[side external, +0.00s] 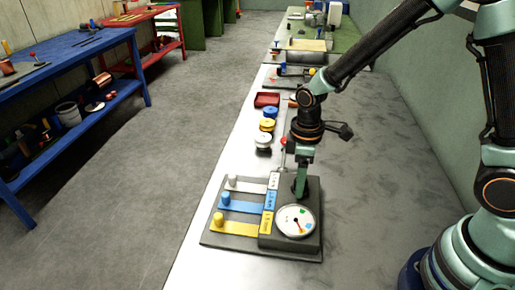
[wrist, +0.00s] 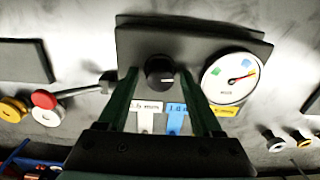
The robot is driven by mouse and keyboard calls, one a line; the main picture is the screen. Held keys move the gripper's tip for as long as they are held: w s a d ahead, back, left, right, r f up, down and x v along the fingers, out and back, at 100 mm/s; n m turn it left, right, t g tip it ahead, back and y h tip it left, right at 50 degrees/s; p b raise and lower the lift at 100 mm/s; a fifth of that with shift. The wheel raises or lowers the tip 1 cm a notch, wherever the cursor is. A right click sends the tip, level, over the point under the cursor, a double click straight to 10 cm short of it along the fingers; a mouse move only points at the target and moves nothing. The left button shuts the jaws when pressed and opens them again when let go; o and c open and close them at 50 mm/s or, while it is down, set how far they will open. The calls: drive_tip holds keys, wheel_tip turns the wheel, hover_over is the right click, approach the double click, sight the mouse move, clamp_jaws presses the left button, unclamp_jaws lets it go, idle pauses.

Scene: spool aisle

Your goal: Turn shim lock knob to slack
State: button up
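The shim lock knob (wrist: 160,72) is a round black knob on the dark panel (wrist: 200,32), with a white mark pointing right in the wrist view. My gripper (wrist: 160,75) is open, with one finger on each side of the knob and visible gaps between. I cannot tell how far down the fingertips reach. In the side view my gripper (side external: 301,186) points down at the panel and hides the knob.
White (side external: 245,185), blue (side external: 240,205) and yellow (side external: 235,227) strips with pegs lie left of the dial. A red-topped lever (side external: 284,141) stands behind the panel. Coloured spools (side external: 267,125) and a red tray (side external: 267,100) are farther back. The bench right of the panel is clear.

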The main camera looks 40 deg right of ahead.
idle(0.3)
wheel_tip(320, 180, up, 12)
idle(0.5)
drive_tip(key=s+d+r+m+t, duration=0.5)
drive_tip(key=s+d+r+m, duration=0.1)
drive_tip(key=m, duration=0.3)
drive_tip(key=shift+s+d+r+t, duration=0.3)
drive_tip(key=shift+s+d+r, duration=0.1)
drive_tip(key=shift+s+r, duration=0.25)
